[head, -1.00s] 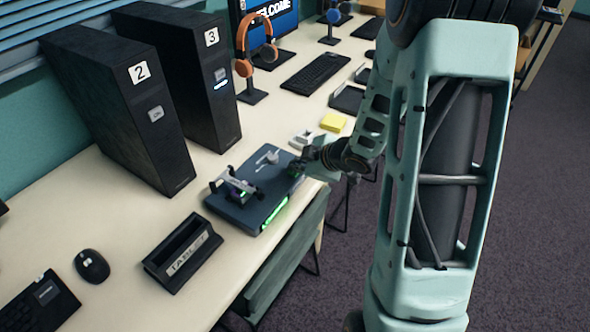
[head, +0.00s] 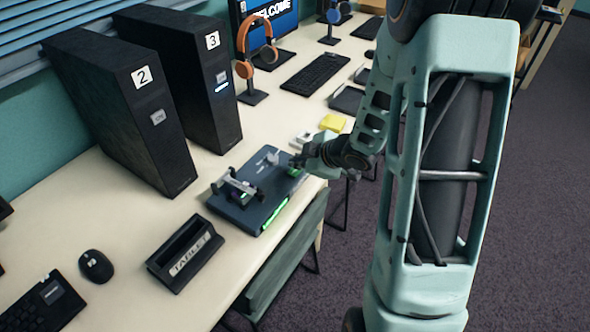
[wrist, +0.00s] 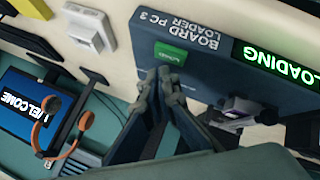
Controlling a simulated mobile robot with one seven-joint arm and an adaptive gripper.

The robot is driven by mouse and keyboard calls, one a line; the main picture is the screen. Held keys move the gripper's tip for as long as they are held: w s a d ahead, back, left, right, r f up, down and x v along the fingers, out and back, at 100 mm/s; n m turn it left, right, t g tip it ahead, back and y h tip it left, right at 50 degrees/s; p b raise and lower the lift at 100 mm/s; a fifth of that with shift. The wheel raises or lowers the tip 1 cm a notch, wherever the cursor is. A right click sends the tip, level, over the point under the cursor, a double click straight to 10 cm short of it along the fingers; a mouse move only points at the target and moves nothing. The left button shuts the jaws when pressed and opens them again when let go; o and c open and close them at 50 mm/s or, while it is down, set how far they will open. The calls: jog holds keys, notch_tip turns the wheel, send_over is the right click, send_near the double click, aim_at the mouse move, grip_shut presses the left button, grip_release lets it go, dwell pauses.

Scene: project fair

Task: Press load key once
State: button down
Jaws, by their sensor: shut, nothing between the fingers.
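The dark blue board loader (head: 246,215) lies on the white desk. Its label in the wrist view reads "BOARD PC 3 LOADER" (wrist: 195,35). The green load key (wrist: 171,54) is on its top, and a small green patch of it shows in the head view (head: 293,171). A lit green display (wrist: 280,66) on the loader's edge reads "LOADING". My gripper (wrist: 169,82) is shut and empty, with its fingertips beside the key in the picture. In the head view my gripper (head: 297,163) is at the loader's far right corner. I cannot tell whether it touches the loader.
A small clamp-like fixture (head: 234,187) stands on the loader. Black PC towers 2 (head: 130,115) and 3 (head: 205,75) stand behind. A black "TABLET" holder (head: 185,262) is in front. A yellow pad (head: 333,122) and headphones stand (head: 256,60) are further along the desk.

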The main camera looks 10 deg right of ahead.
aim_at(296, 172)
jog(key=shift+r+p, duration=2.4)
jog(key=shift+r, duration=0.15)
jog(key=shift+f, duration=0.1)
